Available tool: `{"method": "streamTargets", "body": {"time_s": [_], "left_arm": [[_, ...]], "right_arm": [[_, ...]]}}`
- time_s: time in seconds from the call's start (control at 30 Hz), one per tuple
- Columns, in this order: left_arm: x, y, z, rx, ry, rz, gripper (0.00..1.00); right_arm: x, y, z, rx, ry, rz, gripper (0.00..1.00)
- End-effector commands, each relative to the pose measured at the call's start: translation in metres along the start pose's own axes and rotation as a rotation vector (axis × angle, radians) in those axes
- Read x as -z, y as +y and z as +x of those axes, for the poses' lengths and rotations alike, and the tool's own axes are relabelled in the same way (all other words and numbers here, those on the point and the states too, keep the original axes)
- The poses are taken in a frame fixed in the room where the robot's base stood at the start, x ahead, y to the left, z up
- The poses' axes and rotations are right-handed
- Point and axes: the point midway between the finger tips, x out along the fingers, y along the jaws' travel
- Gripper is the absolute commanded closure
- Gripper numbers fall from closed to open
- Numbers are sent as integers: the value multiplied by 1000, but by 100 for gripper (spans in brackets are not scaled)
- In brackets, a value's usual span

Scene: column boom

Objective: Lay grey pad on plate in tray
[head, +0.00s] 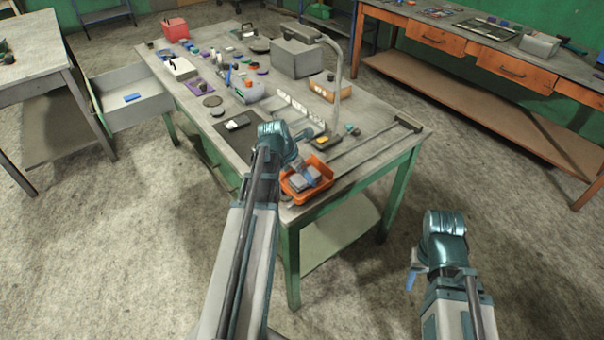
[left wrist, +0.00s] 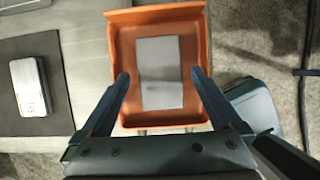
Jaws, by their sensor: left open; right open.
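The orange tray (head: 290,195) sits at the table's near corner; it also shows in the left wrist view (left wrist: 206,45). In it lies a flat light grey rectangle (left wrist: 160,95) with a darker band across its middle. I cannot tell whether this is the plate alone or the pad lying on the plate. My left gripper (left wrist: 160,80) is open, its fingers apart over the tray on either side of the grey piece, with nothing visible between them. My right gripper (head: 412,275) hangs off the table at the right, away from the tray, with no object visible in it.
A dark mat (left wrist: 55,85) with a small silver box (left wrist: 28,87) lies beside the tray. A lamp post (head: 338,85), a grey box (head: 294,58) and several small items crowd the table. A drawer (head: 130,88) stands open at left. Bare floor (head: 375,260) lies in front.

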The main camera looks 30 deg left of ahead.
Motion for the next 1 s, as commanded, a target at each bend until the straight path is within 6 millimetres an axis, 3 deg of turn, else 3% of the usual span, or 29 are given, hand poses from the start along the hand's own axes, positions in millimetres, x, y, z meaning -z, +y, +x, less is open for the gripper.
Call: {"method": "streamTargets", "body": {"time_s": [0.27, 0.7, 1.0], "left_arm": [[-2, 0, -32, 0, 0, -1, 2], [-2, -1, -103, 0, 0, -1, 2], [0, 0, -121, 0, 0, 0, 2]], "right_arm": [[-2, 3, -30, 0, 0, 0, 50], [-6, 9, -94, 0, 0, 0, 50], [-6, 10, -110, 0, 0, -1, 50]]}}
